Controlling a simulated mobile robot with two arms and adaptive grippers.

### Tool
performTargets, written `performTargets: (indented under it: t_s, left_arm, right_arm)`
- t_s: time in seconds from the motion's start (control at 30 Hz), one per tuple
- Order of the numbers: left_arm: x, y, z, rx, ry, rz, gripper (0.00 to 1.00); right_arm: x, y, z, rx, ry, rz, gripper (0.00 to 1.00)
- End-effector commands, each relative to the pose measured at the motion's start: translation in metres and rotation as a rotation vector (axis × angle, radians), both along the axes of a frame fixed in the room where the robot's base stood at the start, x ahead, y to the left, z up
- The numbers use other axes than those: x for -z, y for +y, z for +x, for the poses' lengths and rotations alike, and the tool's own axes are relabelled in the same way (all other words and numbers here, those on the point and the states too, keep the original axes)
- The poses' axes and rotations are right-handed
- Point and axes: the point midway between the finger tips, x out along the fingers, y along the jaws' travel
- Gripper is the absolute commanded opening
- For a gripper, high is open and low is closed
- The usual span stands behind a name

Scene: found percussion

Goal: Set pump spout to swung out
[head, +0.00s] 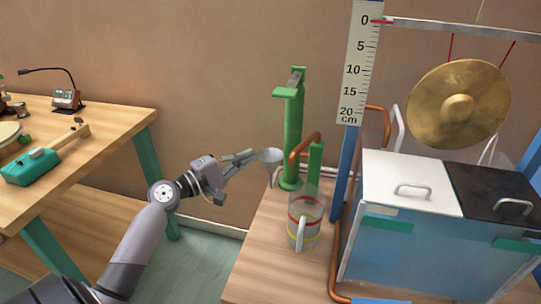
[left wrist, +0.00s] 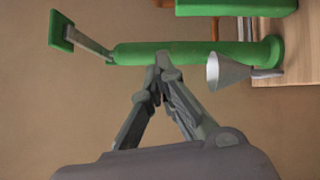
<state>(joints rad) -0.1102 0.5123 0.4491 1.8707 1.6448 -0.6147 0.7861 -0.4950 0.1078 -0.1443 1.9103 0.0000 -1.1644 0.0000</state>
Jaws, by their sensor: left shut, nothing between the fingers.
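The green pump column (head: 293,140) stands upright at the table's back left, with a short green arm and a grey piece at its top. A bent copper pipe (head: 304,143), likely the spout, joins a shorter green post (head: 315,163) beside it. In the left wrist view the column (left wrist: 185,52) lies sideways, and the post shows only in part. A grey funnel (head: 270,156) is beside the column's lower part; it also shows in the wrist view (left wrist: 228,72). My left gripper (head: 254,154) is shut and empty, left of the column near the funnel. My right gripper is not in view.
A clear jug (head: 306,222) with red and yellow bands stands before the pump. A tank with white and black lids (head: 412,182), a ruler (head: 356,62) and a hanging gong (head: 459,104) are right. A workbench (head: 110,118) is left. Open floor lies between.

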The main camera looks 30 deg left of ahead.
Motion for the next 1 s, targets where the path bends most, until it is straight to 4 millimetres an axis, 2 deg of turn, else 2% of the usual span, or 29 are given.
performTargets:
  t_s: [0.47, 0.7, 1.0]
  left_arm:
    - [-0.007, -0.029, 0.091, -0.001, 0.0, 0.002, 0.0]
    - [-0.011, -0.054, 0.085, -0.001, 0.004, 0.003, 0.0]
    - [-0.011, -0.066, 0.084, -0.002, 0.003, 0.003, 0.0]
  right_arm:
    - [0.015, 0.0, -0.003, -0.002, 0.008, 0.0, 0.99]
    - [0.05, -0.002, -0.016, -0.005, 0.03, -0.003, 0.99]
    - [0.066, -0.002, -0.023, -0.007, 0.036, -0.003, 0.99]
